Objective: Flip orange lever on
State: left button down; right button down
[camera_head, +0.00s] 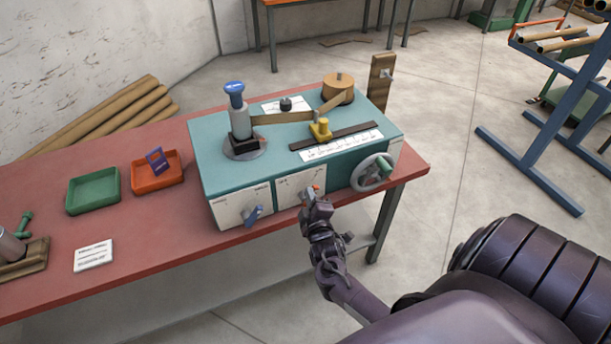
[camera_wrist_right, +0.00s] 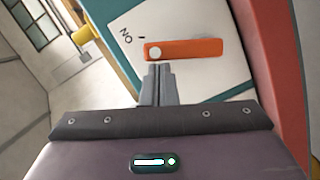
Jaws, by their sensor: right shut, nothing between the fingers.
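The orange lever (camera_wrist_right: 188,50) is on a white front panel (camera_wrist_right: 200,20) of the teal machine. In the right wrist view it lies nearly level, with its round pale pivot at the left end and its arm pointing right. The "ON" lettering and a short mark sit up and left of the pivot. My right gripper (camera_wrist_right: 157,68) is shut and empty, its fingertips just below the lever's pivot end; I cannot tell whether they touch. In the head view the right gripper (camera_head: 312,192) partly hides the orange lever (camera_head: 316,187). My left gripper is not in view.
A blue lever (camera_head: 253,214) is on the panel to the left, and a handwheel (camera_head: 373,172) is to the right. The teal machine (camera_head: 212,160) stands on a red table (camera_head: 130,240). Green (camera_head: 93,190) and orange (camera_head: 157,180) trays lie left of it. Floor in front is clear.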

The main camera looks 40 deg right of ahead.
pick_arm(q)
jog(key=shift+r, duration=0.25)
pick_arm(e)
jog(key=shift+d, duration=0.4)
jog(key=shift+s+d, duration=0.1)
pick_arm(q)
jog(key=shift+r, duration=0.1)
